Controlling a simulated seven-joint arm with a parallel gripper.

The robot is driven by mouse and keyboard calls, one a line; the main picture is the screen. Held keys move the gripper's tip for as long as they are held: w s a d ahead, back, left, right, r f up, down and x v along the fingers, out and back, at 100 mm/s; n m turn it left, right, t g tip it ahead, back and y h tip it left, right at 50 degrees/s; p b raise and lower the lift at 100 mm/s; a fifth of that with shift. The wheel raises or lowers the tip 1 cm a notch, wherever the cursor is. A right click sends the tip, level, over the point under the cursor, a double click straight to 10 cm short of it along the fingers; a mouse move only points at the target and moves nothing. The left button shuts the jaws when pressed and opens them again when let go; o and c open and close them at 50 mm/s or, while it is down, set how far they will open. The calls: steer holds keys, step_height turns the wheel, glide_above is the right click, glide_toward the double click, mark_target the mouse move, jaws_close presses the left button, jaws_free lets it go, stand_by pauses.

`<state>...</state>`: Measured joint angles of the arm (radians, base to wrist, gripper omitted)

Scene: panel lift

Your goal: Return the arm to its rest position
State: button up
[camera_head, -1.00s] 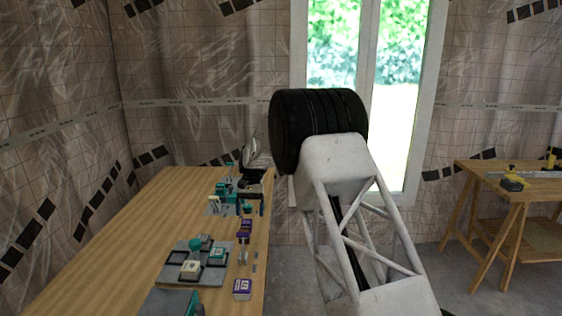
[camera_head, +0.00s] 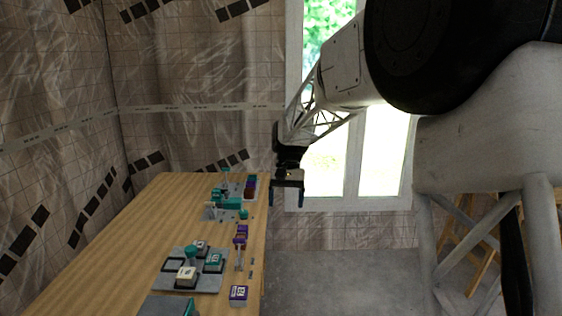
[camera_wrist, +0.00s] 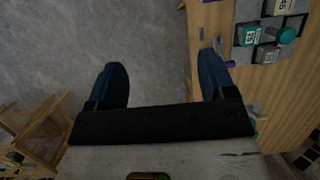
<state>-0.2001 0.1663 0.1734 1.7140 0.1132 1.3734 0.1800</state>
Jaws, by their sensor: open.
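My gripper (camera_head: 287,197) hangs at the end of my white lattice arm, just past the right edge of the wooden table (camera_head: 130,245) in the head view. In the wrist view my gripper (camera_wrist: 165,88) shows two dark blue fingers spread wide apart with nothing between them. Grey floor lies beyond the fingers, and the table edge is by the right finger.
Teal and grey fixtures (camera_head: 222,206) stand at the far end. A wooden stand (camera_wrist: 35,130) is on the floor at left in the wrist view.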

steer(key=s+d+r+t, duration=0.1)
steer(key=s+d, duration=0.4)
steer(key=s, duration=0.5)
steer(key=s+d+r+t, duration=0.2)
steer(key=s+d, duration=0.2)
steer(key=s, duration=0.7)
steer(key=s+d+r+t, duration=0.1)
steer(key=s+d, duration=0.4)
steer(key=s, duration=0.5)
steer(key=s+d+f+t, duration=0.1)
steer(key=s+f, duration=0.1)
steer(key=s, duration=0.4)
steer(key=s+d+f+t, duration=0.1)
steer(key=s+d+f, duration=0.1)
steer(key=s, duration=0.3)
steer(key=shift+s+f+h, duration=0.25)
steer(key=shift+s+h, duration=0.1)
steer(key=shift+h, duration=0.05)
steer(key=shift+c, duration=0.4)
